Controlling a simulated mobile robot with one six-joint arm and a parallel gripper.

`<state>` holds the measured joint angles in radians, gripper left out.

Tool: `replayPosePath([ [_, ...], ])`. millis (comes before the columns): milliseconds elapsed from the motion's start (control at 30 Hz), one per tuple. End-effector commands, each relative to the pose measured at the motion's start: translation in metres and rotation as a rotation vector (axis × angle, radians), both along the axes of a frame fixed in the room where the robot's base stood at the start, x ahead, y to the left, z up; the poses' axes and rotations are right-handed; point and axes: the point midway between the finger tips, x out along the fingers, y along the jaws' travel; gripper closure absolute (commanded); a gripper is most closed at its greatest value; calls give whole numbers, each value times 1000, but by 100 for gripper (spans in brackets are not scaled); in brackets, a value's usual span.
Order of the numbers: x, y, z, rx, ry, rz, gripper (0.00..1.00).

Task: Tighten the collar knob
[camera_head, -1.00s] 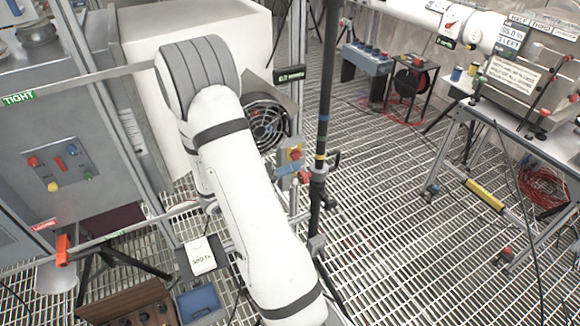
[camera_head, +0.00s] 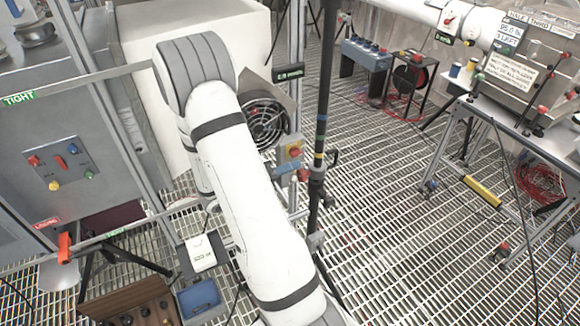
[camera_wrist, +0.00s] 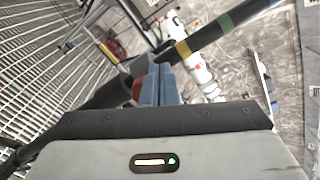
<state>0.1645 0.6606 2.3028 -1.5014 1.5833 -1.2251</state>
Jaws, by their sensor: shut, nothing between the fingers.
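The black pole (camera_head: 325,90) stands upright in the head view, with blue, green and yellow bands. A dark collar (camera_head: 317,172) sits on it below the yellow band, with a small red knob (camera_head: 302,175) at its left side. In the wrist view the pole (camera_wrist: 205,40) runs diagonally, and the red knob (camera_wrist: 137,90) shows just left of my fingers, partly hidden by them. My gripper (camera_wrist: 160,68) has its blue-grey fingers shut together, with nothing between them, close to the collar. I cannot tell whether they touch the knob. My white arm hides the gripper body in the head view.
A grey cabinet (camera_head: 100,150) is at the left, and a bench (camera_head: 545,140) at the right. The grated floor (camera_head: 390,220) between pole and bench is mostly clear.

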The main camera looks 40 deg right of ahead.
Motion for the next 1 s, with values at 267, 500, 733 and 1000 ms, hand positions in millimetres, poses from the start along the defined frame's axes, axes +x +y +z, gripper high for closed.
replayPosePath([
  [267,3,-1,7,0,0,0,100],
  [500,7,7,7,0,0,2,100],
  [733,14,34,7,0,0,4,100],
  [1000,18,56,7,0,0,1,100],
])
